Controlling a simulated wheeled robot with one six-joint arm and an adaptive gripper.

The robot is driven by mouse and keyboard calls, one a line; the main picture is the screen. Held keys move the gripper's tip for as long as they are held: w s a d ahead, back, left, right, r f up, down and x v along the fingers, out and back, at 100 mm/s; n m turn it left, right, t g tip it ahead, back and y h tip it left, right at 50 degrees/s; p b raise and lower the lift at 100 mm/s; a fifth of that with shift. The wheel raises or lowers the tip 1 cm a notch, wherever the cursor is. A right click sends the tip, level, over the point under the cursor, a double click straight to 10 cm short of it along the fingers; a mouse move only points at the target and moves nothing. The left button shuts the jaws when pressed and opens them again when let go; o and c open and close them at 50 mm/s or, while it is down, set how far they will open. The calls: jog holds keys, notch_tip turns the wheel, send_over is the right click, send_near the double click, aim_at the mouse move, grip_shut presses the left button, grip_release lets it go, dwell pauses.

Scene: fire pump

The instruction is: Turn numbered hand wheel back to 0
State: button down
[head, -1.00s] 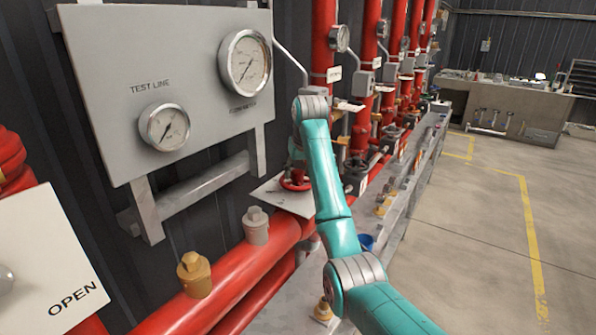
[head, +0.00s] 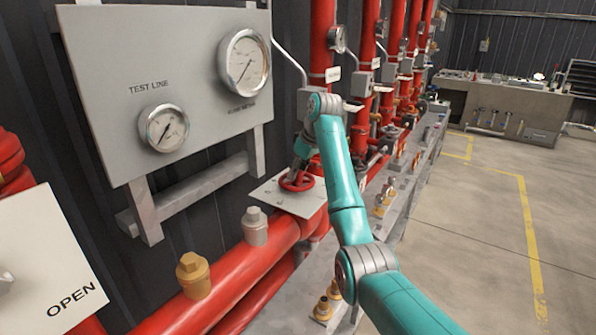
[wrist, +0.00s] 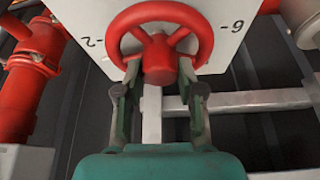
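The red hand wheel (head: 297,183) sits on a pale plate (head: 268,194) above the red pipe in the head view. In the wrist view the wheel (wrist: 197,18) fills the top middle, with its round hub facing me. The plate (wrist: 85,12) behind it shows a 2 at left and a 6 or 9 at right. The 0 mark and any pointer are not visible. My gripper (wrist: 160,76) is at the wheel, its two fingers spread on either side of the hub. Small gaps seem to show beside the hub; contact with the spokes is unclear.
A gauge panel (head: 95,60) stands at left, close to the wheel. An OPEN sign (head: 45,265) is at lower left. Brass (head: 192,275) and grey (head: 255,227) caps stick up from the pipe. Red risers stand behind my arm. The floor at right is free.

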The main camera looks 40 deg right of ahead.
jog(key=m+h, duration=0.1)
jog(key=m, duration=0.1)
jog(key=m+h, duration=0.1)
jog(key=m, duration=0.2)
jog(key=shift+a, duration=0.2)
jog(key=m+h, duration=0.1)
jog(key=m, duration=0.2)
jog(key=shift+w+a+m+g+h, duration=0.1)
jog(key=shift+m+g+h, duration=0.2)
jog(key=shift+m, duration=0.5)
jog(key=m+g+h, duration=0.1)
jog(key=m, duration=0.3)
jog(key=shift+m, duration=0.4)
jog(key=shift+m+g+h, duration=0.4)
jog(key=shift+m, duration=0.5)
